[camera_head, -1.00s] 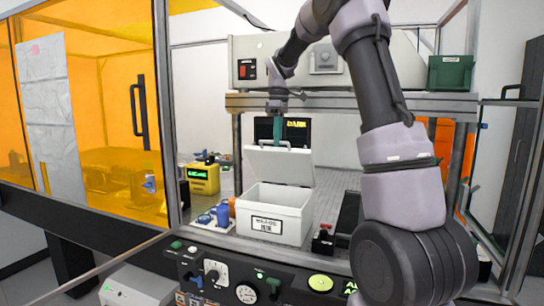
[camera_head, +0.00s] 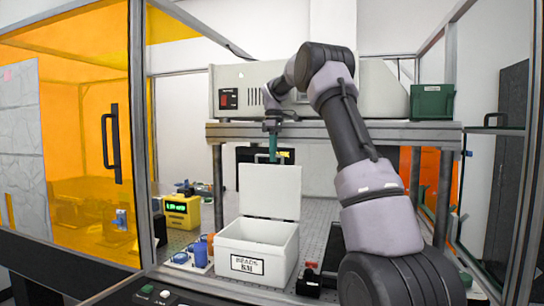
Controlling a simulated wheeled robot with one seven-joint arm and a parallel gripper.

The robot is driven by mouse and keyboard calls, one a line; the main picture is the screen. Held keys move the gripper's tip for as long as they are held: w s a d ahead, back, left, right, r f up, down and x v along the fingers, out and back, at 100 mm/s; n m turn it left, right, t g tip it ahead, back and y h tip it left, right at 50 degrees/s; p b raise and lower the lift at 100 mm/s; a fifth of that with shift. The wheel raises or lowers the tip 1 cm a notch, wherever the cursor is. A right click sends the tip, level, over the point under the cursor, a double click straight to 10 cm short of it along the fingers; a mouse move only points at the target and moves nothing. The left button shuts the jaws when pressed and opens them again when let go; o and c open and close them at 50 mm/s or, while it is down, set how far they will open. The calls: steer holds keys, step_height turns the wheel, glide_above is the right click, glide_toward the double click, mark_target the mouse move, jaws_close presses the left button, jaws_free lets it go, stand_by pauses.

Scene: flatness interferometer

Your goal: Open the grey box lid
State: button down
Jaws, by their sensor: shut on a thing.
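The grey box (camera_head: 257,253) stands on the perforated bench with a label on its front, and its inside shows. Its lid (camera_head: 269,191) is raised and stands close to upright at the back of the box. My gripper (camera_head: 272,154) is at the lid's top edge, pointing down, with its fingers shut on the lid's handle (camera_head: 262,157). The handle is partly hidden by the fingers and small in the view.
A yellow meter (camera_head: 182,212) and blue cups (camera_head: 201,254) stand left of the box. A small black block with a red top (camera_head: 309,281) is at its right. A shelf beam (camera_head: 330,133) with a large cream instrument (camera_head: 385,90) spans above. An orange-tinted panel (camera_head: 85,150) bounds the left.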

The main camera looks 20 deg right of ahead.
steer(key=shift+d+f, duration=0.1)
steer(key=shift+f, duration=0.1)
steer(key=c, duration=0.9)
jaws_free()
steer(key=shift+w, duration=0.1)
steer(key=shift+r, duration=0.1)
steer(key=r, duration=1)
steer(key=shift+w+d+r, duration=0.2)
steer(key=shift+w+r, duration=0.1)
steer(key=shift+r, duration=0.05)
